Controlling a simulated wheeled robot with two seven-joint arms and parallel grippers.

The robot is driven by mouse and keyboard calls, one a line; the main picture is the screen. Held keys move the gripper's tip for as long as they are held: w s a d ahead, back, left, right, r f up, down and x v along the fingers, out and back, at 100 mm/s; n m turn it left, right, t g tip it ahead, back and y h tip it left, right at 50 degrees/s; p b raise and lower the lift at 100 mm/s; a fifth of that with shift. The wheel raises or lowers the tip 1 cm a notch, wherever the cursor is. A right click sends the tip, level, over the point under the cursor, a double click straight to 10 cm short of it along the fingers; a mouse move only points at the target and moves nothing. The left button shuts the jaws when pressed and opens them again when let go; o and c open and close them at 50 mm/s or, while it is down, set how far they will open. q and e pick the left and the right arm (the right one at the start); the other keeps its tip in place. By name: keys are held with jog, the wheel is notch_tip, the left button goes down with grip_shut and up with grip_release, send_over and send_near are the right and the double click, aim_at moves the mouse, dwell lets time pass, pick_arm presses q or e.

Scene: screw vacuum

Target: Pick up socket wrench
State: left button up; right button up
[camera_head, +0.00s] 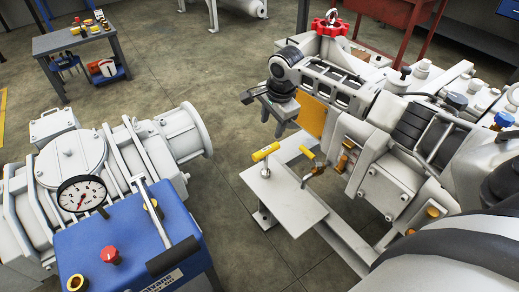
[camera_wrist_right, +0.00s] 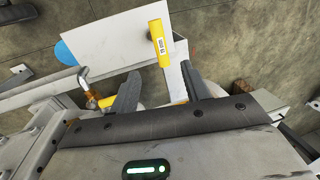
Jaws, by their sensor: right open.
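A socket wrench (camera_head: 265,152) with a yellow handle is at the left edge of a pale metal plate (camera_head: 285,200). Its yellow, labelled handle also shows in the right wrist view (camera_wrist_right: 158,42), near the top centre. My right gripper (camera_head: 272,125) is open and empty, above and a little behind the wrench in the head view. In the right wrist view its two dark fingers (camera_wrist_right: 160,69) are apart, with the wrench handle in line with the gap between them. I cannot tell the exact distance. My left gripper is not in view.
A brass-coloured valve (camera_head: 317,168) with a yellow handle is right of the wrench. Large pale pump machinery (camera_head: 400,180) fills the right side. A blue box with a gauge (camera_head: 82,195) stands at lower left. Bare floor lies between, and a tool table (camera_head: 75,40) is far back.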

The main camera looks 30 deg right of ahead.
aim_at(266, 150)
jog(key=f, duration=0.3)
jog(key=w+f+b, duration=0.1)
jog(key=f, duration=0.2)
jog(key=f+b, duration=0.1)
jog(key=f, duration=0.2)
jog(key=shift+w+a+f, duration=0.1)
jog(key=shift+w, duration=0.05)
jog(key=f+b, duration=0.1)
jog(key=f, duration=0.1)
jog(key=w+f+b, duration=0.1)
jog(key=f, duration=0.1)
jog(key=shift+w+f+b, duration=0.2)
jog(key=shift+f+b, duration=0.2)
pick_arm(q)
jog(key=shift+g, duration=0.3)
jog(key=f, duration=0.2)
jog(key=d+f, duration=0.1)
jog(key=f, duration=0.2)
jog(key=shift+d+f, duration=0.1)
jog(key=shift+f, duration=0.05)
pick_arm(e)
jog(key=shift+c, duration=0.4)
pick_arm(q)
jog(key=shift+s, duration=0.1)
pick_arm(e)
grip_shut()
